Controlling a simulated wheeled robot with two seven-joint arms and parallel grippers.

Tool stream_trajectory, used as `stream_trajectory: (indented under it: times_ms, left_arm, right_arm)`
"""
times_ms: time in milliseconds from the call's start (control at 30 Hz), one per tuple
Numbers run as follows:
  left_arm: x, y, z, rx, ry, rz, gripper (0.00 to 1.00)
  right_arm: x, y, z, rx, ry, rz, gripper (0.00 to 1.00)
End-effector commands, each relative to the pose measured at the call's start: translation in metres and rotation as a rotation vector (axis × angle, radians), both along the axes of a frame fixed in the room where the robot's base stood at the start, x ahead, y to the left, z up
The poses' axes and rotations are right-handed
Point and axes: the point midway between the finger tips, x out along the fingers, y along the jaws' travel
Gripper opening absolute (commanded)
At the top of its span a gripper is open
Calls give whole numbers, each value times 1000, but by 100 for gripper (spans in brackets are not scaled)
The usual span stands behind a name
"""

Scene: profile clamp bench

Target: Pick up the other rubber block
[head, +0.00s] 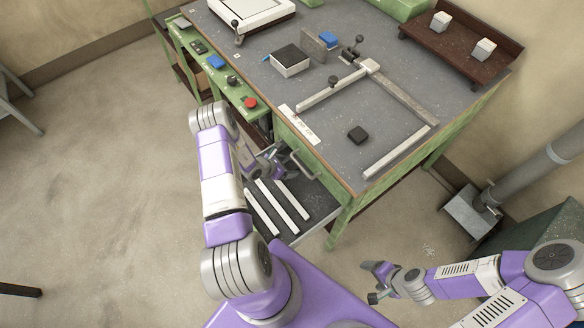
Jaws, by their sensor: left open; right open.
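A white box (290,66) with a dark top stands further back; I cannot tell what the dark part is. My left gripper (284,162) is at the bench's front, beside the open drawer and its handle, below and left of the block. It is open, and its fingers are small and partly hard to make out. My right gripper (371,281) is open and empty over the floor, off the bench's right front corner.
Metal profiles (398,152) lie around the block in an open frame, with toggle clamps (352,52) at the back. The open drawer (311,190) holds several white bars. A brown tray (462,44) with two pale blocks stands at back right. A control panel lines the left edge.

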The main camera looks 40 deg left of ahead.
Motion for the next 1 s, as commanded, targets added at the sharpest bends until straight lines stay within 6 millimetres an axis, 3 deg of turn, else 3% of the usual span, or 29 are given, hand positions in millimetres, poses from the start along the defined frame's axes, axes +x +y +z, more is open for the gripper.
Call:
stream_trajectory:
  times_ms: [133, 433, 800, 1000]
  left_arm:
    - [13, -4, -14, -1, 0, -1, 83]
    - [15, -5, -16, 0, 1, -1, 81]
    - [15, -5, -16, -1, 0, -1, 26]
    - [15, -5, -15, 0, 0, -1, 26]
  right_arm:
    - [0, 0, -5, 0, 0, 0, 78]
    - [0, 0, -5, 0, 0, 0, 78]
    - [0, 0, -5, 0, 0, 0, 78]
    - [0, 0, -5, 0, 0, 0, 78]
